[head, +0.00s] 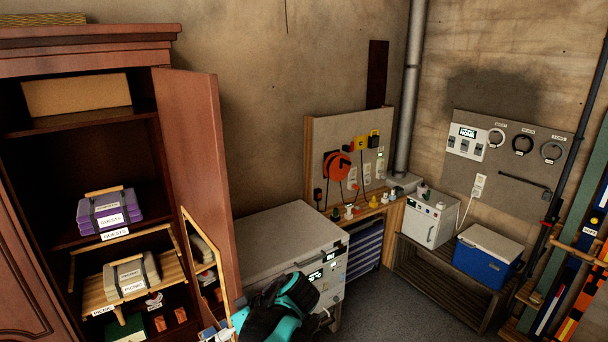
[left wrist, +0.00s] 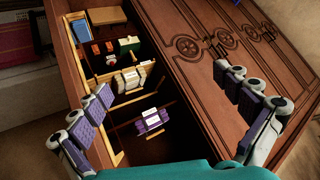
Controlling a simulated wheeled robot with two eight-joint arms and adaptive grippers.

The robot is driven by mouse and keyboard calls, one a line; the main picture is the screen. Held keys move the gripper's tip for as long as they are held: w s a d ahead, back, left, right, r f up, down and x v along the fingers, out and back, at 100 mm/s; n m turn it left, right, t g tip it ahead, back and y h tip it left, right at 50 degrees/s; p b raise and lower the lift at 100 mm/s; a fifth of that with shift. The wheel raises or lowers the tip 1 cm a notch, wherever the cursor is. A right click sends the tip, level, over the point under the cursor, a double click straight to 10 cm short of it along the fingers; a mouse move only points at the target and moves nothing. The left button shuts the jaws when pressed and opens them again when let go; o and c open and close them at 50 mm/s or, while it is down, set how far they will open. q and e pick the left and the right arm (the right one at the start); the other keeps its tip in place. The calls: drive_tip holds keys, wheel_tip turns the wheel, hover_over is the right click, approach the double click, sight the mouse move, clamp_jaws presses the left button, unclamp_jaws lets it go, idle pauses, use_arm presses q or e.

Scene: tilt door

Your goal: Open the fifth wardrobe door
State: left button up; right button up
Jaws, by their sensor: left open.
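The brown wardrobe (head: 75,62) stands at the left of the head view. One door (head: 195,140) stands swung open on its right side, showing the shelves. A carved door (head: 20,285) left of the opening is shut; in the left wrist view, which is turned upside down, this carved door (left wrist: 195,75) lies on the right. My left gripper (left wrist: 162,82) is open and empty, its fingers spread before the open compartment. A black and teal part of my arm shows at the bottom of the head view, beside the open door. Which door is the fifth cannot be told.
Shelves hold a cardboard box (head: 78,95), a purple bundle (head: 110,210) and a beige bundle (head: 130,277). A white chest (head: 290,240) stands right of the open door. A blue cooler (head: 487,255) sits on a low bench. Grey floor (head: 385,315) between is clear.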

use_arm(q)
drive_tip(key=s+f+m+t+h+b, duration=0.2)
drive_tip(key=s+f+m+h+b, duration=0.2)
drive_tip(key=f+b, duration=0.8)
drive_tip(key=s+d+f+m+t+h+b, duration=0.1)
drive_tip(key=s+f+m+t+h+b, duration=0.2)
drive_tip(key=s+f+b, duration=0.6)
wheel_tip(320, 180, down, 10)
drive_tip(key=m+h+b, duration=0.2)
drive_tip(key=m+b, duration=0.1)
drive_tip(key=shift+d+m, duration=0.15)
drive_tip(key=shift+m, duration=0.25)
use_arm(e)
wheel_tip(320, 180, down, 27)
drive_tip(key=shift+r, duration=0.2)
use_arm(q)
drive_tip(key=shift+r, duration=0.15)
use_arm(e)
drive_tip(key=shift+w, duration=0.1)
